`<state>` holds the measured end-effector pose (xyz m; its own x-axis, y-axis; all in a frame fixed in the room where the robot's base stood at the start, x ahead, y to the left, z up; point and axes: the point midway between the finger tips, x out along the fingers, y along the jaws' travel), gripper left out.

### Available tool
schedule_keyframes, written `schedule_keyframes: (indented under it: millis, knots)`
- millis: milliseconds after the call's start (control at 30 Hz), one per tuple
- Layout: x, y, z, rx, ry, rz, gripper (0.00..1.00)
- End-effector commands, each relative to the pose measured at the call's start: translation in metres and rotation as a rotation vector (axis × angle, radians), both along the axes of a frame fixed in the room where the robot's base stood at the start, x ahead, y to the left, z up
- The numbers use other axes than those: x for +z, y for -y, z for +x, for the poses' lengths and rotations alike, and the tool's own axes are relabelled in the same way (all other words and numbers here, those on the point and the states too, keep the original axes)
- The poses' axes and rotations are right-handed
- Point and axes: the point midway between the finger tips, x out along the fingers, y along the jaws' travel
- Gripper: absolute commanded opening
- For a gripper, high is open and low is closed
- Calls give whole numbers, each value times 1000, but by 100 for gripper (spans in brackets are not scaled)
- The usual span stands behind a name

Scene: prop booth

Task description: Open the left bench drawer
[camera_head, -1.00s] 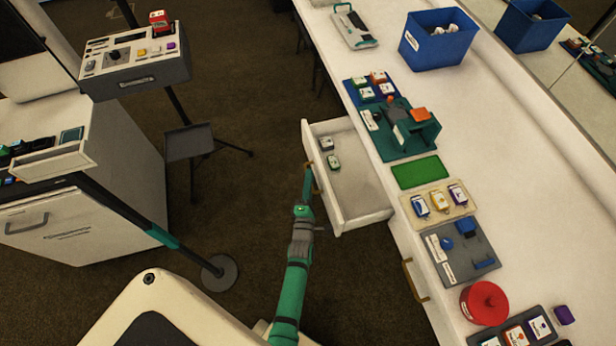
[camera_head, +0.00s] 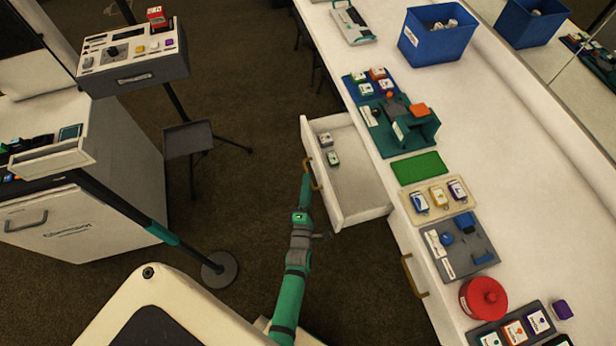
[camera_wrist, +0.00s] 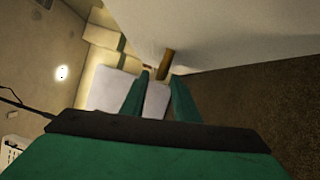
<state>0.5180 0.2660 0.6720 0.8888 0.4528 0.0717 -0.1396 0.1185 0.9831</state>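The left bench drawer (camera_head: 356,190) is pulled well out from the white bench. Two small labelled boxes lie inside it, a grey-white one (camera_head: 325,139) and a green-white one (camera_head: 332,158). Its brass handle (camera_head: 314,175) is on the drawer front. My gripper (camera_head: 306,178) is at the handle, on its near side. In the wrist view, my two green fingers (camera_wrist: 160,78) are spread apart with a gap between them. The brass handle (camera_wrist: 166,64) shows just past the fingertips, by the white drawer front. I see no grip on it.
A second brass handle (camera_head: 413,275) sits on a closed bench front nearer me. The bench top holds a blue bin (camera_head: 437,38), a green mat (camera_head: 419,167) and a red canister (camera_head: 483,298). A stand with a round base (camera_head: 219,270) is left of my arm. Carpet between is clear.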

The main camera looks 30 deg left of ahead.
Motion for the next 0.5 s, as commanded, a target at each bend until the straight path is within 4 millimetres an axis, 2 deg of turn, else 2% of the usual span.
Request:
schedule_keyframes:
  millis: [33,233,500]
  knots:
    - [-2,4,-11,0,-2,-1,28]
    - [-4,21,-43,1,-1,-1,28]
    - [-5,32,-63,0,1,0,28]
